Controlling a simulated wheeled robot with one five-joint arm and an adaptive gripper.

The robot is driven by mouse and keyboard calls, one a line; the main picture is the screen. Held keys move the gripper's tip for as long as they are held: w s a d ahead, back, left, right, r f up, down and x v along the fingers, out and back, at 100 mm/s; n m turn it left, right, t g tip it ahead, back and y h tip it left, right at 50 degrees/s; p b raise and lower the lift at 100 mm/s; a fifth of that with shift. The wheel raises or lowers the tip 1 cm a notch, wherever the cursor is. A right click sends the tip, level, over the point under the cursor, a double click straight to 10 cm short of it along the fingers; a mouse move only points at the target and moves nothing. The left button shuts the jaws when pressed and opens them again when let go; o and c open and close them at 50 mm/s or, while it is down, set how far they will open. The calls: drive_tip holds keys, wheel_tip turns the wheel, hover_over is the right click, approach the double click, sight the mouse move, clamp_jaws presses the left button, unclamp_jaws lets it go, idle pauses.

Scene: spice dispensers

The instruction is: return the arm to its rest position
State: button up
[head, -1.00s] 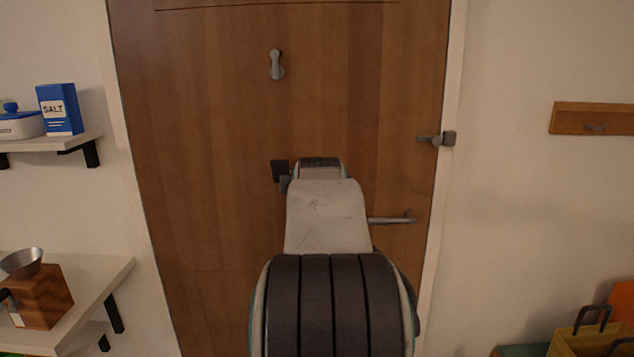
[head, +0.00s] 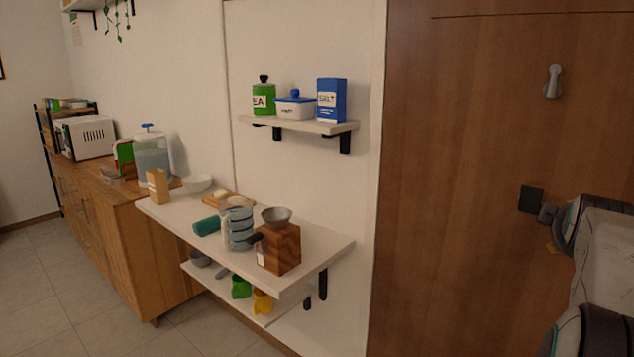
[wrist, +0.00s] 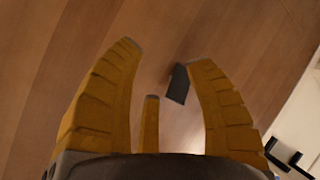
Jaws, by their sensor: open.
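My arm (head: 600,260) stands at the right edge of the head view, in front of the wooden door, and is partly cut off by the frame. A small yellow bit beside its upper joint may be a fingertip; the rest of the gripper is hidden there. In the wrist view my gripper (wrist: 165,55) shows its yellow fingers spread apart. Nothing is between them. They point toward a wooden surface, which looks like the door, with a dark plate (wrist: 178,84) on it near the right fingertip.
Left of the door (head: 450,180), an upper shelf (head: 340,127) holds a tea tin, a white box and a blue salt box (head: 331,100). A lower shelf (head: 325,256) carries a wooden grinder (head: 280,248), jars and a bowl. A wooden cabinet (head: 165,245) stands further left. Tiled floor is clear at lower left.

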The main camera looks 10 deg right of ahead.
drive_tip(key=s+a+f+m+g+y, duration=0.2)
drive_tip(key=s+a+f+m+y, duration=0.15)
drive_tip(key=a+f, duration=0.4)
drive_tip(key=s+a+f+m+g+y, duration=0.3)
drive_tip(key=s+a+f+m, duration=0.15)
drive_tip(key=f, duration=0.55)
drive_tip(key=s+a+n+g+y+p, duration=0.1)
drive_tip(key=s+a+p, duration=0.1)
drive_tip(key=a, duration=0.7)
drive_tip(key=s+a+n+y+p, duration=0.2)
drive_tip(key=a+p, duration=0.1)
drive_tip(key=a, duration=0.5)
drive_tip(key=a+r+n+t+p, duration=0.1)
drive_tip(key=a+r+n+p, duration=0.3)
drive_tip(key=a, duration=0.7)
drive_tip(key=shift+w+r+n+t, duration=0.35)
drive_tip(key=shift+r+n, duration=0.25)
drive_tip(key=shift+n, duration=0.3)
drive_tip(key=shift+d+y, duration=0.15)
drive_tip(key=shift+y, duration=0.1)
